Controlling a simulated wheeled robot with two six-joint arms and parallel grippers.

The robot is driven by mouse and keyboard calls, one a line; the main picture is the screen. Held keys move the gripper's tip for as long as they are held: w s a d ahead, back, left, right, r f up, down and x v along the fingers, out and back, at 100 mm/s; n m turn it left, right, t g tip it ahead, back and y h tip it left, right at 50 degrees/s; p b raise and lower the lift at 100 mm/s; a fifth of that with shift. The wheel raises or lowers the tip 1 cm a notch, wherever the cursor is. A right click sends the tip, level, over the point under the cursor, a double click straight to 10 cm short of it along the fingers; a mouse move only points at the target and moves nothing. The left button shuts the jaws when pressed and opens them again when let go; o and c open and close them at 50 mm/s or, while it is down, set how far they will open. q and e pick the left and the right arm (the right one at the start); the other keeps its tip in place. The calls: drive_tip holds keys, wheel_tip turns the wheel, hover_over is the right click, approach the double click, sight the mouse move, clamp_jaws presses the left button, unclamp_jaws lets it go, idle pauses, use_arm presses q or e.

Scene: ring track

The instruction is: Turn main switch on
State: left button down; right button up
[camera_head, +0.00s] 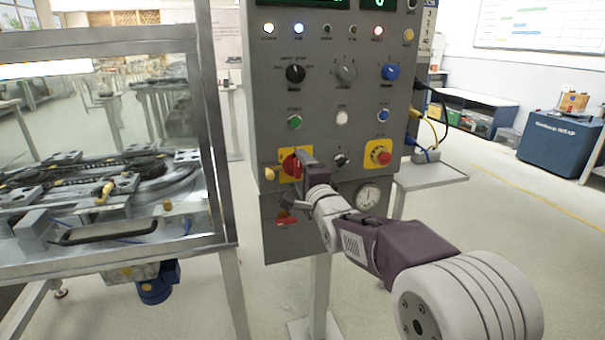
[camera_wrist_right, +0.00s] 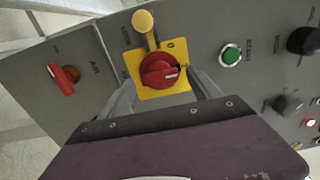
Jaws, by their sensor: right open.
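The main switch is a red rotary knob (camera_head: 289,163) on a yellow plate, low on the left of the grey control panel. In the right wrist view the red knob (camera_wrist_right: 158,70) fills the middle, with its yellow plate (camera_wrist_right: 179,47) behind it. A white mark shows on the knob's face. My right gripper (camera_wrist_right: 163,82) is open, with one finger on each side of the knob. I cannot tell whether the fingers touch it. In the head view my right gripper (camera_head: 304,166) partly hides the knob. My left gripper is out of view.
A yellow-tipped part (camera_wrist_right: 144,21) sticks out beside the switch plate. A red emergency stop (camera_head: 378,154), a small black selector (camera_head: 340,160) and a gauge (camera_head: 368,195) are close right. A red AIR handle (camera_head: 286,221) sits below. A glass-walled track cabinet (camera_head: 110,150) stands left.

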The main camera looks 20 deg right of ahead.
drive_tip(key=s+p, duration=0.1)
drive_tip(key=s, duration=0.8)
drive_tip(key=shift+d, duration=0.15)
drive_tip(key=shift+f, duration=0.1)
drive_tip(key=s+f+n+g, duration=0.2)
drive_tip(key=s+f+g, duration=0.15)
drive_tip(key=f, duration=0.75)
drive_tip(key=s+f+n+g, duration=0.25)
drive_tip(key=f+g, duration=0.25)
drive_tip(key=f, duration=0.5)
drive_tip(key=s+f+n+g, duration=0.4)
drive_tip(key=s+f+n, duration=0.2)
drive_tip(key=s, duration=0.3)
drive_tip(key=s+f+n+g, duration=0.4)
drive_tip(key=s+f+n, duration=0.2)
drive_tip(key=s+n, duration=0.15)
wheel_tip(320, 180, up, 29)
drive_tip(key=p, duration=2.8)
drive_tip(key=shift+s+a+f, duration=0.15)
drive_tip(key=shift+s+a, duration=0.05)
drive_tip(key=shift+a, duration=0.05)
